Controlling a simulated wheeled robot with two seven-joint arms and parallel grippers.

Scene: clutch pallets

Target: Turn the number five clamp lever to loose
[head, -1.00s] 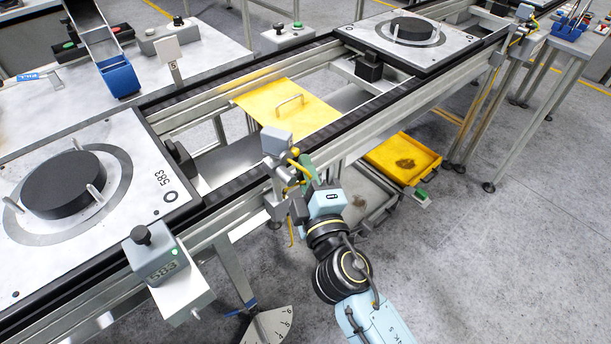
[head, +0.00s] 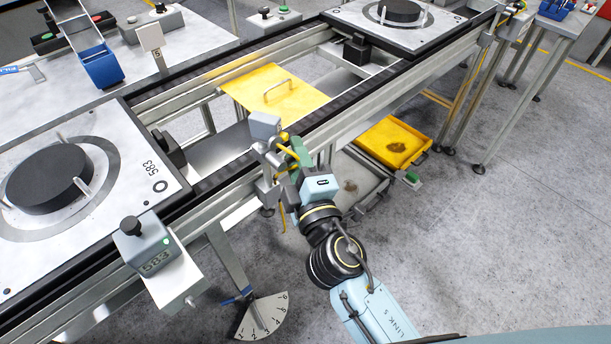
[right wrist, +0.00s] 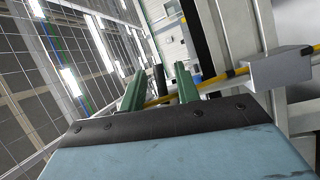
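A number 5 sign (head: 150,38) stands on the table behind the conveyor. I cannot identify the clamp lever for sure, and no "loose" mark is readable. A flat lever with a blue grip (head: 238,296) hangs below the front rail, over a white numbered fan scale (head: 262,317). My right gripper (head: 292,158) is at the front rail, beside a grey box on a bracket (head: 264,125), right of and above that lever. In the right wrist view, its green fingers (right wrist: 160,88) are apart; a yellow-and-black rod (right wrist: 212,82) passes by them, contact unclear. My left gripper is out of view.
A pallet marked 583 (head: 150,200) with a dark disc sits on the conveyor at left. A grey 583 box with a black knob (head: 145,248) juts from the front rail. A yellow plate (head: 265,100) and yellow tray (head: 385,135) lie beyond.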

